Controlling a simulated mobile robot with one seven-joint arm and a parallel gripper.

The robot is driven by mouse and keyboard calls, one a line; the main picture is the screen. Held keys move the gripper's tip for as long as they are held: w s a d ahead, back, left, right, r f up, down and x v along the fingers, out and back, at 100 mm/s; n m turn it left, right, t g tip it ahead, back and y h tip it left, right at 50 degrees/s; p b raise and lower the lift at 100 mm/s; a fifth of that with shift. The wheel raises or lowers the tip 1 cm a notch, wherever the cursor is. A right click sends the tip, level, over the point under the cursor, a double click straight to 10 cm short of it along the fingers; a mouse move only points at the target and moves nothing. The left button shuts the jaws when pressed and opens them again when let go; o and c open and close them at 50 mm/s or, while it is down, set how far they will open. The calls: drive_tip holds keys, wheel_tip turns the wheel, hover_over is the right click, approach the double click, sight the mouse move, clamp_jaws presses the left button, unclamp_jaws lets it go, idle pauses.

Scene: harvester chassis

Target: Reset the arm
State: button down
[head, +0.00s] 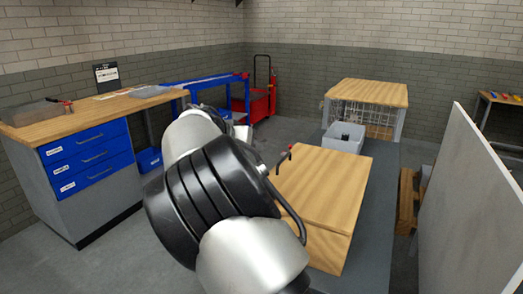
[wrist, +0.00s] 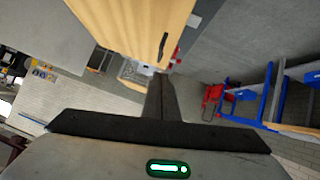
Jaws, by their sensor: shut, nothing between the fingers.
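My gripper (wrist: 160,82) shows in the wrist view, with its dark fingers together and nothing between them. It points toward open space beside a wooden box (wrist: 135,25) and is apart from it as far as I can tell. In the head view my arm's large silver and black links fill the middle, bent over the near left side of the wooden box (head: 325,180). They hide my gripper there.
A grey bin (head: 343,137) stands behind the box, before a wire cage with a wooden top (head: 370,92). A workbench with blue drawers (head: 88,156) is at left. A pale panel (head: 470,205) stands at right. Grey floor is clear at front left.

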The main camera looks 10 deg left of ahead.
drive_tip(key=s+d+r+g+y, duration=0.1)
drive_tip(key=s+d+g, duration=0.1)
drive_tip(key=s+d, duration=0.35)
drive_tip(key=s+d+r+m+g+y, duration=0.1)
drive_tip(key=s+d, duration=0.2)
drive_tip(key=d, duration=0.6)
drive_tip(key=s+d+r+g+y, duration=0.15)
drive_tip(key=s+d, duration=0.25)
drive_tip(key=d, duration=0.4)
drive_tip(key=s+d+f+n+y, duration=0.1)
drive_tip(key=s+d+f+n, duration=0.15)
drive_tip(key=s, duration=1.15)
drive_tip(key=s+d+f+n+y, duration=0.1)
drive_tip(key=s+d, duration=0.3)
drive_tip(key=s, duration=1)
wheel_tip(320, 180, up, 22)
drive_tip(key=p, duration=2.2)
drive_tip(key=shift+s+a, duration=0.15)
drive_tip(key=shift+s, duration=0.3)
drive_tip(key=shift+f, duration=0.1)
